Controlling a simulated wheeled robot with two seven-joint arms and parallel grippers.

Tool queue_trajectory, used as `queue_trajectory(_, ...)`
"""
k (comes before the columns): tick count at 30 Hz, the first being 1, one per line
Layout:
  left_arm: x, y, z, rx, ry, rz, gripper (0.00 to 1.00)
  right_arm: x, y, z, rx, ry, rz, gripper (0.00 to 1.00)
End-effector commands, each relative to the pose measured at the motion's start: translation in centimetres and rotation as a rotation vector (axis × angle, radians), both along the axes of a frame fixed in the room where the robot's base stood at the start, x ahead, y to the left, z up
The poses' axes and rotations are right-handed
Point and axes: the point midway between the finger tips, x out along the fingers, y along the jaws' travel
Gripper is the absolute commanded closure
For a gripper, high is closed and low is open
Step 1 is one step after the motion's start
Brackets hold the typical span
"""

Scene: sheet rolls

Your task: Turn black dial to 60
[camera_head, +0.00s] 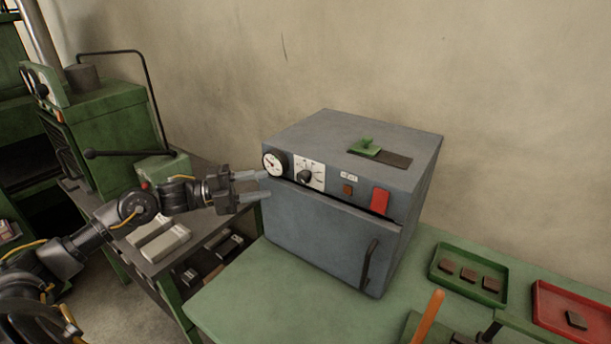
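The black dial (304,176) sits on a white scale plate (317,170) on the front panel of a grey oven-like box (330,226). The numbers on the scale are too small to read. A round white gauge (273,164) is just left of the dial. My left gripper (266,184) is open, with its two fingers apart and pointing right toward the panel. It is left of the dial, near the gauge, and nothing shows between its fingers. My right gripper is not in view.
The box stands on a green table (250,298); its door handle (368,262) sticks out. A red switch (380,201) is on the panel. A green tray (468,275) and a red tray (570,310) hold dark pieces. A green machine (105,125) stands left.

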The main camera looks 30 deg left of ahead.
Motion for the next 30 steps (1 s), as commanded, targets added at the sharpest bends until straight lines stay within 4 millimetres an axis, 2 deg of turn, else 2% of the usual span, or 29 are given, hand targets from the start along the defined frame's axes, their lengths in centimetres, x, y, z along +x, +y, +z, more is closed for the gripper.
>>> queue_trajectory(3,0.2,-0.3,0.1,-0.003,0.002,0.005,0.60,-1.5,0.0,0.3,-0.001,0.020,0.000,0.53)
queue_trajectory(5,0.6,-0.8,0.3,-0.005,0.002,0.005,0.60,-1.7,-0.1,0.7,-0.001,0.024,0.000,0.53)
queue_trajectory(19,5.6,-7.4,0.8,-0.006,0.001,0.002,0.60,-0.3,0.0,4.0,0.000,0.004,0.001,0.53)
queue_trajectory(24,6.3,-8.4,0.6,-0.003,0.002,0.002,0.60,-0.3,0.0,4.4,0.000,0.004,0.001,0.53)
queue_trajectory(30,6.5,-8.7,0.4,-0.001,0.003,0.002,0.60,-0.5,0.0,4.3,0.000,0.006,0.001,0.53)
